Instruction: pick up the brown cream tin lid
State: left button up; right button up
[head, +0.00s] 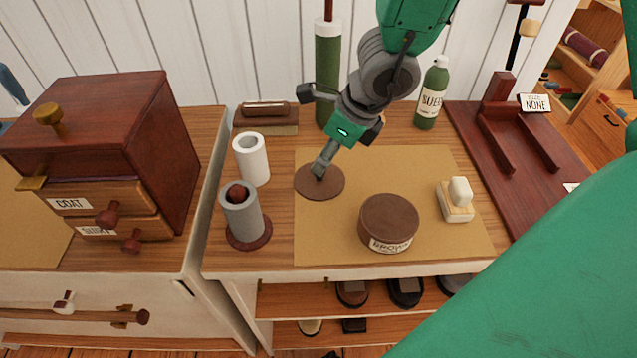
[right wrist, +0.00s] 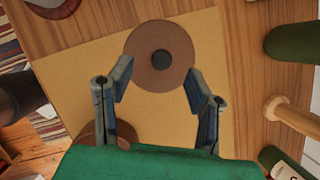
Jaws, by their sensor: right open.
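A flat brown disc with a dark centre knob, which looks like the tin lid (head: 304,188), lies on the tan mat. It shows whole in the right wrist view (right wrist: 142,68). My right gripper (head: 322,165) is above it, pointing down, and hides the knob in the head view. In the right wrist view my right gripper (right wrist: 163,95) is open, its fingers apart with nothing between them. The lid lies beyond the fingertips; I cannot tell whether they touch it. The round brown tin (head: 388,220), labelled BROWN, stands right of the lid. My left gripper is not in view.
A white block-like item (head: 457,200) sits right of the tin. A white cylinder (head: 251,160) and a grey cylinder (head: 243,218) stand left of the mat (head: 330,245). A green bottle (head: 433,95) and tall green cylinder (head: 328,65) stand behind. A dark red cabinet (head: 105,130) is at left.

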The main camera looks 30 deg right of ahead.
jog(key=shift+a+f, duration=0.25)
jog(key=shift+a, duration=0.05)
jog(key=f, duration=0.1)
jog(key=w+f, duration=0.1)
jog(key=f, duration=0.1)
jog(key=f+b, duration=0.1)
jog(key=shift+w+d+f, duration=0.2)
jog(key=shift+w+f, duration=0.05)
jog(key=shift+d+f, duration=0.2)
jog(key=shift+a+r, duration=0.2)
jog(key=shift+a, duration=0.35)
grip_shut()
jog(key=shift+a, duration=0.15)
